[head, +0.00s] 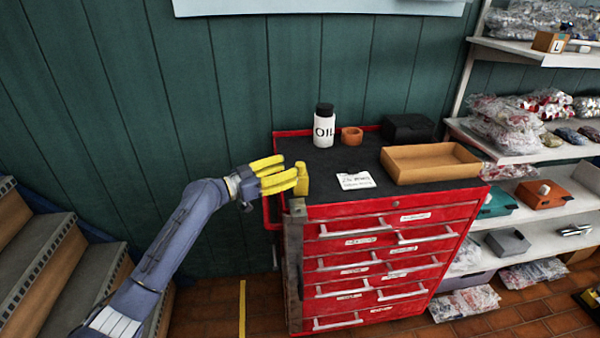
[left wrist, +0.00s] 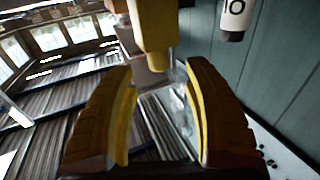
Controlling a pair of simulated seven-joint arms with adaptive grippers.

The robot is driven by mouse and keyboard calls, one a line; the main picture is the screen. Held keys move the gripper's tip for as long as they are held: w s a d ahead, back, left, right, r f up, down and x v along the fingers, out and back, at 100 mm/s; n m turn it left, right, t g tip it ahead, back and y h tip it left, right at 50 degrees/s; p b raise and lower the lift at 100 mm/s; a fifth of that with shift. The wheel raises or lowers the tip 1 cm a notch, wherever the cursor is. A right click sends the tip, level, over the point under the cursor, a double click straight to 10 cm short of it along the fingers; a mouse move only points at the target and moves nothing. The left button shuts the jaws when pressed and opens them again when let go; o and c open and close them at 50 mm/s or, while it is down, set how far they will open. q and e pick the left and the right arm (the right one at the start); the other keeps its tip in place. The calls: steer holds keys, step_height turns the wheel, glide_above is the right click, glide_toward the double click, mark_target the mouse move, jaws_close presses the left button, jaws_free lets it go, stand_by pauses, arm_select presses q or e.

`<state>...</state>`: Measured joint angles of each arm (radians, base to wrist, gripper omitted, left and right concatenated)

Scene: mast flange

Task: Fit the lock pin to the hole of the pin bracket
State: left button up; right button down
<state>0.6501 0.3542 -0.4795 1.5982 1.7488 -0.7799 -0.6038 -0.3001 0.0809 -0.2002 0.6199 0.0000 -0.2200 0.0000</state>
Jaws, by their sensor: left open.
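A yellow upright piece, which looks like the lock pin (head: 302,181), stands at the front left corner of the red tool cabinet. In the left wrist view the yellow piece (left wrist: 157,24) shows at the top, with a narrower end below it. A grey metal part, perhaps the pin bracket (head: 297,208), sits just below it at the corner; its hole cannot be made out. My left gripper (head: 289,169) is open, with its yellow fingers just left of the yellow piece. In the left wrist view the piece lies between and beyond the fingertips; I cannot tell whether they touch.
The red cabinet (head: 390,250) has a dark top carrying an oil bottle (head: 324,127), an orange ring-like part (head: 352,135), a white card (head: 355,181), a tan tray (head: 430,164) and a black box (head: 407,128). Shelves stand right, stairs left. The top's middle is mostly clear.

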mark_target(296, 166)
arm_select(q)
steer(key=shift+x, duration=2.4)
steer(key=shift+s, duration=0.1)
jaws_close()
